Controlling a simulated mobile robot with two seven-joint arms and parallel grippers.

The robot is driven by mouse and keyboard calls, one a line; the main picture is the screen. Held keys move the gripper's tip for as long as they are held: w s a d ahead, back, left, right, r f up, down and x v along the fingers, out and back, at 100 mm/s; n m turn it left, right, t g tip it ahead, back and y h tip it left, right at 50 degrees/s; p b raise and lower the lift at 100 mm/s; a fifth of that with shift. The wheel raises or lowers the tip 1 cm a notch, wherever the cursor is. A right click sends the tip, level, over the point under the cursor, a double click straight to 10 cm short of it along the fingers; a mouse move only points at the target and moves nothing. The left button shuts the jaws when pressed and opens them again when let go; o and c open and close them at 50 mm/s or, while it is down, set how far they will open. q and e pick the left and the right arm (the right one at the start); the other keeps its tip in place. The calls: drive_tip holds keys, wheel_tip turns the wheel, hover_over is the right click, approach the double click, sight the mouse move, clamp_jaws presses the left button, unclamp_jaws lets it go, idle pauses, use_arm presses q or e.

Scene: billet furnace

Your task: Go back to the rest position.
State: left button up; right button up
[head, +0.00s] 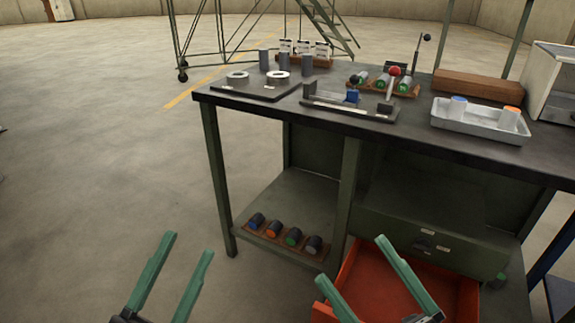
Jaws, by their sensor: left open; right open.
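My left gripper (190,247) is open and empty, low at the bottom of the head view, over bare floor in front of the workbench. My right gripper (350,262) is open, with nothing seen between its fingers. It shows in front of the orange-red open drawer or bin (372,272) under the bench. Both grippers appear apart from the workbench (262,107).
Several coloured-end billets (292,237) lie on the lower shelf. The floor at left is clear.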

use_arm(q)
drive_tip(key=w+a+f+n+g+y+p, duration=0.2)
drive_tip(key=w+f+n+g+y+p, duration=0.25)
drive_tip(key=p, duration=1.05)
use_arm(e)
drive_tip(key=w+d+f+m+t+h, duration=0.1)
drive_tip(key=w+d+f+m+h, duration=0.2)
drive_tip(key=m+h, duration=0.4)
drive_tip(key=w+d+f+m+t+h, duration=0.1)
drive_tip(key=w+d+f+m+h, duration=0.15)
drive_tip(key=w+m+h, duration=0.35)
use_arm(q)
drive_tip(key=s+a+f+n+g+y+p, duration=0.2)
drive_tip(key=s+f+g+y+p, duration=0.3)
drive_tip(key=p, duration=1)
drive_tip(key=s+f+n+g, duration=0.1)
drive_tip(key=s+f+g, duration=0.2)
drive_tip(key=s+f, duration=0.1)
drive_tip(key=shift+s+f, duration=0.25)
drive_tip(key=shift+f, duration=0.3)
use_arm(e)
drive_tip(key=s+d+f+m+g+h, duration=0.3)
drive_tip(key=s+f+m+g+h, duration=0.1)
drive_tip(key=s+f+g, duration=0.5)
drive_tip(key=shift+s+f+m+h, duration=0.3)
drive_tip(key=shift+s+f+h, duration=0.3)
drive_tip(key=shift+s+f, duration=0.3)
